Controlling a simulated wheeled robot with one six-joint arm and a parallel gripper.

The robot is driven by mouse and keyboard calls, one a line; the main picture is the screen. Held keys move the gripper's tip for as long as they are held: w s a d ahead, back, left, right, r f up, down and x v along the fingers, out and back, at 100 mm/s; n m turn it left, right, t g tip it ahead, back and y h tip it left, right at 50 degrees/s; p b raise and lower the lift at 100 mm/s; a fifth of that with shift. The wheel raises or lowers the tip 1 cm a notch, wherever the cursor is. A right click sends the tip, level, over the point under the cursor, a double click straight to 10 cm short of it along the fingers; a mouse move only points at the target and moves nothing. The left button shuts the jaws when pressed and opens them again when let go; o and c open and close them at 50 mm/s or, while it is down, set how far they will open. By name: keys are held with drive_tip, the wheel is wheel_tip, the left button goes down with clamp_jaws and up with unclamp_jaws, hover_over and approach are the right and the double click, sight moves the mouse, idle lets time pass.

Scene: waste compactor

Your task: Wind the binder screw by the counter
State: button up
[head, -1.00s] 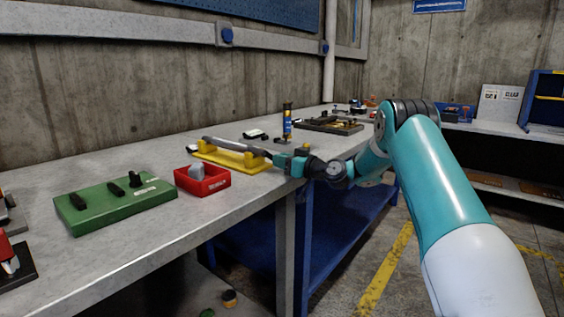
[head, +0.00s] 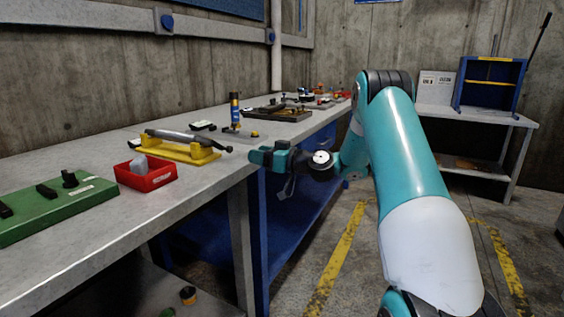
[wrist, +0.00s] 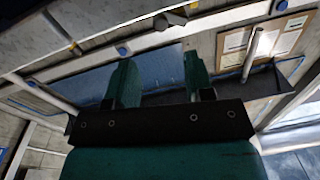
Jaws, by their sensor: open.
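My gripper (head: 258,157) is at the front edge of the grey workbench (head: 100,238), its teal jaws open and empty. In the wrist view both dark green fingers (wrist: 160,82) stand apart with nothing between them. A yellow stand (head: 180,152) holding a long grey bar with a dark knob at its right end sits on the bench, left of my gripper and apart from it. I cannot tell which part is the binder screw. No counter can be made out for certain.
A red bin (head: 146,178) and a green block (head: 58,208) with black knobs lie nearer on the bench. A blue and yellow cylinder (head: 235,108) stands behind the yellow stand. A dark tray (head: 275,113) lies farther back. Open floor is on the right.

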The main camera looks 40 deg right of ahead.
drive_tip(key=b+v, duration=0.7)
drive_tip(key=shift+s+b, duration=0.25)
drive_tip(key=shift+b, duration=0.05)
